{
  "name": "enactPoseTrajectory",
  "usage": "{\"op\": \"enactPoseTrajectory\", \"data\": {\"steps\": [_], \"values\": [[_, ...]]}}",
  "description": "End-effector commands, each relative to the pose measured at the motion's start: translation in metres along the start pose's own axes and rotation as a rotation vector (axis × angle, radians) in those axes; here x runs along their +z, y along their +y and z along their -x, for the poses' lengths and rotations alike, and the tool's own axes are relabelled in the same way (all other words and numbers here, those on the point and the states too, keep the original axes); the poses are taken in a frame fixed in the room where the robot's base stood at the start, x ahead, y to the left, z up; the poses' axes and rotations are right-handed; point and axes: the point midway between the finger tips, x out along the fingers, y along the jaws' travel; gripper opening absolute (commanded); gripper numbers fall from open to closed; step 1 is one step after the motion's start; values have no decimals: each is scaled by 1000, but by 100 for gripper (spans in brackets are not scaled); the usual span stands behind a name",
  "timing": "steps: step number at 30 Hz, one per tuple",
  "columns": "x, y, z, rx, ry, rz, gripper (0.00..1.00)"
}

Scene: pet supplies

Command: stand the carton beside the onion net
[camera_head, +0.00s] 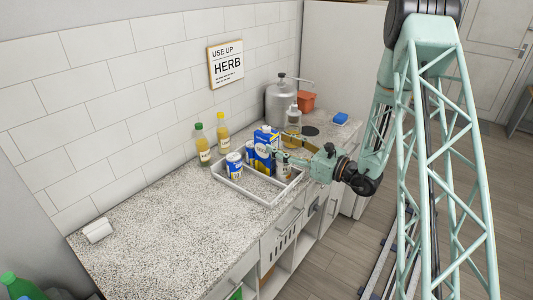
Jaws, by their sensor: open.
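A blue and white carton (264,150) stands upright in the white tray (262,200) on the counter. My gripper (274,153) is open, reaching in from the right with its fingers close to the carton's right side. At this size I cannot tell whether the fingers touch the carton or are around it. I cannot make out an onion net; the area behind my gripper is partly hidden by my arm.
Cans (234,166) stand left of the carton, and a small container (283,170) sits below my gripper. Two yellow bottles (203,146) stand behind the tray. A metal urn (281,103) and blue sponge (341,118) are farther back. The counter's left front is mostly clear.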

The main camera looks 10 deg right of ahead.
Motion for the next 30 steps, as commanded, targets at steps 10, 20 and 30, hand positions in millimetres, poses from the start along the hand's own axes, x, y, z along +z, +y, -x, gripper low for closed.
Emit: {"op": "enactPoseTrajectory", "data": {"steps": [10,20,30], "values": [[0,0,-14,-1,0,0,50],[0,0,-15,0,0,0,50],[-2,-1,-38,1,1,0,50]]}}
